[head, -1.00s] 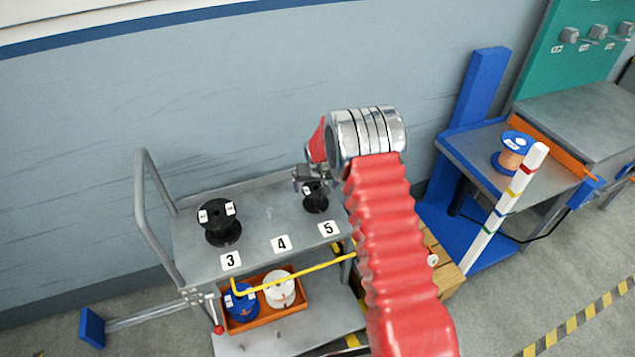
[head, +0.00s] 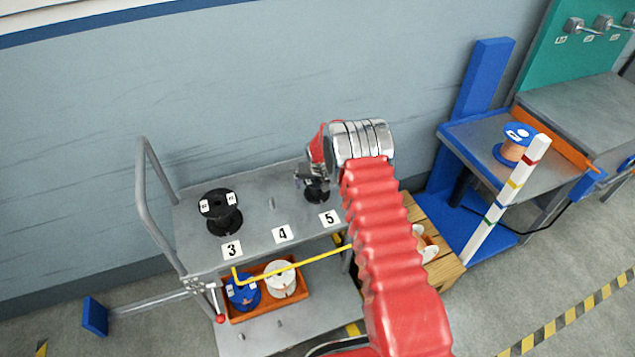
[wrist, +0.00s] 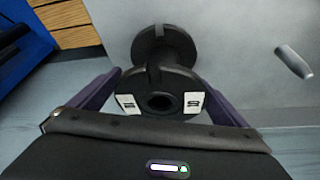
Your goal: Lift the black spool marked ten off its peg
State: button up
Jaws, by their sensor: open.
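A black spool (head: 317,193) stands upright at the label 5 position of the grey cart top, partly hidden by my gripper (head: 311,178). In the wrist view the same spool (wrist: 162,85) shows two flanges, a central hole and small white labels whose marks I cannot read surely. My gripper (wrist: 160,82) is open, with one dark finger on either side of the spool. I cannot tell whether either finger touches it. Another black spool (head: 221,212) with white labels stands by label 3. Its number is too small to read.
A bare peg (head: 272,203) stands behind label 4; it also shows in the wrist view (wrist: 294,61). Below, an orange bin (head: 262,300) holds a blue spool and a white spool. A wooden crate (head: 445,268) stands right of the cart. A blue-grey wall is behind.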

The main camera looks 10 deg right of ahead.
jog(key=shift+c, duration=0.6)
jog(key=c, duration=1.1)
jog(key=shift+r, duration=1.9)
dwell(0.6)
jog(key=shift+r, duration=1.6)
jog(key=shift+r, duration=0.2)
jog(key=shift+r, duration=1.6)
jog(key=shift+r, duration=0.1)
jog(key=shift+r, duration=1.4)
